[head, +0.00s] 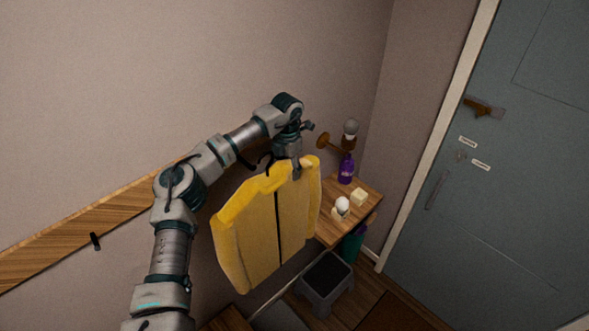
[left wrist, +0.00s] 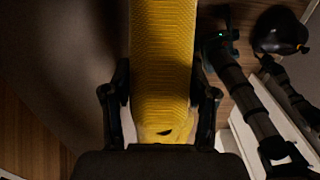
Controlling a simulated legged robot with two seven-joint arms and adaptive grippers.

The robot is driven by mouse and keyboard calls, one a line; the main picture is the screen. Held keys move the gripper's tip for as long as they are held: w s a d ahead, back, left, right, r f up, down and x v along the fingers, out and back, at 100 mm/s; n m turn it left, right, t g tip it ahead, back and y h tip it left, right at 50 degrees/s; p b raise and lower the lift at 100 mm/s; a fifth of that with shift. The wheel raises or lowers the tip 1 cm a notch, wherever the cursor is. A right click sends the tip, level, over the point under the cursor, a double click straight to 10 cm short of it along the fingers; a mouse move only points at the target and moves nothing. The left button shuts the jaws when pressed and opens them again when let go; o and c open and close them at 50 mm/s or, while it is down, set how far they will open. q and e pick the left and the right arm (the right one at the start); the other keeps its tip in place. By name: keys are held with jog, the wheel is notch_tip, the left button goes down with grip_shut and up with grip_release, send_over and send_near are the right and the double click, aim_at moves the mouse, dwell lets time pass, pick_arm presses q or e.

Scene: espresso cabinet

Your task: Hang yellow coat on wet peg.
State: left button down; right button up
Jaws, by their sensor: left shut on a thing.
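The yellow coat (head: 264,225) hangs upright in the head view, with a dark line down its front. My left gripper (head: 294,165) is shut on the coat near its top right shoulder and holds it clear of the floor. In the left wrist view the yellow fabric (left wrist: 163,70) fills the space between the two black fingers (left wrist: 162,115). A wooden rail (head: 110,219) runs along the wall at the left, with one dark peg (head: 95,241) showing. My arm and the coat cover part of the rail. I cannot tell which peg is the wet one. My right gripper is not in view.
A small wooden shelf (head: 325,231) right of the coat bears a purple bottle (head: 346,169), a pale block (head: 359,197) and a white round thing (head: 342,204). A wall lamp (head: 351,129) sits above. A blue-grey door (head: 480,190) is at right.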

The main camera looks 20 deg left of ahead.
pick_arm(q)
jog(key=shift+w+a, duration=0.3)
jog(key=shift+a, duration=0.5)
jog(key=shift+w+a, duration=0.2)
jog(key=shift+a, duration=0.25)
jog(key=shift+w+a, duration=0.2)
jog(key=shift+a, duration=0.25)
jog(key=shift+s+a+b, duration=0.25)
jog(key=shift+s+b, duration=0.1)
jog(key=shift+s, duration=0.35)
jog(key=shift+s+a+f+b, duration=0.3)
jog(key=shift+s+f+b, duration=0.1)
jog(key=shift+s, duration=0.2)
jog(key=shift+s+a+f+b, duration=0.3)
jog(key=shift+s+b, duration=0.1)
jog(key=shift+s, duration=0.15)
jog(key=shift+d, duration=0.1)
jog(key=shift+c, duration=1.2)
grip_release()
